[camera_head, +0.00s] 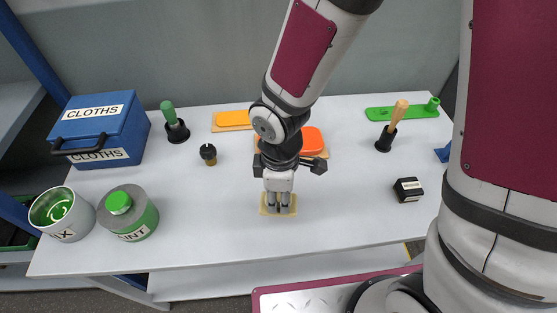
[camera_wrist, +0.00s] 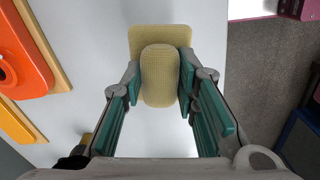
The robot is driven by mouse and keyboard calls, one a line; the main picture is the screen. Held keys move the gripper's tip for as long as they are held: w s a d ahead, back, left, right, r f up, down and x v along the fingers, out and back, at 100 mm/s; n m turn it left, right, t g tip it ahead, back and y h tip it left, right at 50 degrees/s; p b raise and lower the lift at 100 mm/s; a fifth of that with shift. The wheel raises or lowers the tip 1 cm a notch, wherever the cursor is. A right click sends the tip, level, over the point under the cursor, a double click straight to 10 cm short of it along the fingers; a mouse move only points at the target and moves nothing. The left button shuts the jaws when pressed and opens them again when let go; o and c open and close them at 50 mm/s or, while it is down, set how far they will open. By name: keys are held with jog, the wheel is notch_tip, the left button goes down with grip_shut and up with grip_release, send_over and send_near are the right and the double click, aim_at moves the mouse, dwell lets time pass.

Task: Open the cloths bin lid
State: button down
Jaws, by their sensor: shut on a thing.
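The blue cloths bin (camera_head: 128,128) stands at the left back of the table, with a CLOTHS label on its front. Its lid (camera_head: 73,128) is down, with a CLOTHS label on top and a black bar handle (camera_head: 80,144) at the front edge. My gripper (camera_head: 278,207) is low over the table's front middle, well to the right of the bin. In the wrist view its fingers are shut on a pale yellow, rounded, textured block (camera_wrist: 160,78). A flat pad of similar colour (camera_wrist: 160,34) lies beneath it. Whether the block touches the pad is unclear.
A black box (camera_head: 408,190) stands at right.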

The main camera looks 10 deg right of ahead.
jog(key=shift+s+a+f+n, duration=0.1)
jog(key=shift+s+f+n, duration=0.05)
jog(key=shift+s+n, duration=0.4)
jog(key=shift+s+a+f+n, duration=0.15)
jog(key=shift+s+n, duration=0.2)
jog(key=shift+s, duration=0.3)
send_over(247, 182)
jog(key=shift+s+d+f+b, duration=0.2)
jog(key=shift+s+f+b, duration=0.2)
jog(key=shift+f, duration=0.3)
jog(key=shift+w+a+f, duration=0.1)
jog(key=shift+w+f, duration=0.1)
jog(key=shift+f, duration=0.7)
jog(key=shift+w+a+f, duration=0.1)
jog(key=shift+w+f, duration=0.05)
jog(key=shift+f, duration=0.75)
jog(key=shift+f, duration=0.15)
jog(key=c, duration=1.2)
grip_release()
jog(key=shift+c, duration=0.2)
